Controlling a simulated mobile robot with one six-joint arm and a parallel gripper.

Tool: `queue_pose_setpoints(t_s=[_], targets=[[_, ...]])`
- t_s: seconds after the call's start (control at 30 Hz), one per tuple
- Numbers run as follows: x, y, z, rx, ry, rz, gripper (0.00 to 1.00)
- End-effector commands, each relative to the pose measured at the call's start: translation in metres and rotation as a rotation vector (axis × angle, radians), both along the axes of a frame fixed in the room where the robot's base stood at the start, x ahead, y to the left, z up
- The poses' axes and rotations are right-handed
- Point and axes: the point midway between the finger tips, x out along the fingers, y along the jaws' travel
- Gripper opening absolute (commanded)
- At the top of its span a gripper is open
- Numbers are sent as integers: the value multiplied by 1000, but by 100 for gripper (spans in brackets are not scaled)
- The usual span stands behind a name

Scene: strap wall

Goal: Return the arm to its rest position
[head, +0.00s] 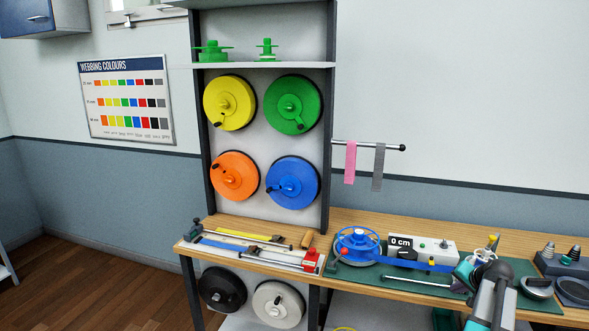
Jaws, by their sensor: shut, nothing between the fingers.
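My arm rises from the bottom right of the head view, in grey and teal.
A shelf rack holds yellow (230,103), green, orange and blue reels. A blue winder (357,246) and a white meter box (422,249) stand left of my gripper. Dark fixtures (565,264) crowd the right. A rail (368,145) juts from the rack with two straps.

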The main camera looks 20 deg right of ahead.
Motion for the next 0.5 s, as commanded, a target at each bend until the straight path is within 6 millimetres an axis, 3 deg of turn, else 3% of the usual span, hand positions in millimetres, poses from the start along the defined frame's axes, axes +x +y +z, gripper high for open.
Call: queue_pose_setpoints(t_s=[0.2,0.5], targets=[[28,69,-62,50,84,106,0],[48,169,-142,108,209,258,0]])
